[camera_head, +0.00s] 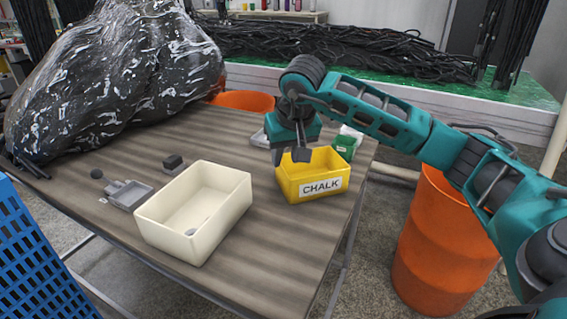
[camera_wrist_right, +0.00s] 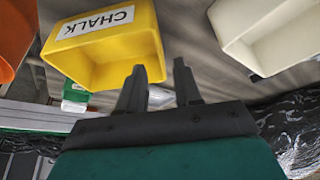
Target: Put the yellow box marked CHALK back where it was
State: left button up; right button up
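The yellow box marked CHALK (camera_head: 305,195) stands upright and open-topped near the table's right edge, its label facing the front. In the right wrist view the yellow box (camera_wrist_right: 110,52) shows at upper left with its open top toward the camera. My right gripper (camera_head: 289,156) is over the box's back left rim, fingers pointing down. In the wrist view its two fingers (camera_wrist_right: 159,80) are apart with nothing clamped between them. One finger overlaps the box and the other is beside it. Whether they touch the rim I cannot tell. My left gripper is not in view.
A cream bin (camera_head: 152,214) with a small grey item inside stands left of the box on the wooden table (camera_head: 270,262). A green-and-white container (camera_head: 345,146) is just behind the box. Small grey parts (camera_head: 128,193) lie at left. An orange barrel (camera_head: 440,245) stands right of the table.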

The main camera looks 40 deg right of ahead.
jog(key=v, duration=0.4)
jog(key=shift+s+r+p, duration=0.1)
jog(key=shift+r+p, duration=0.2)
jog(key=shift+p, duration=0.05)
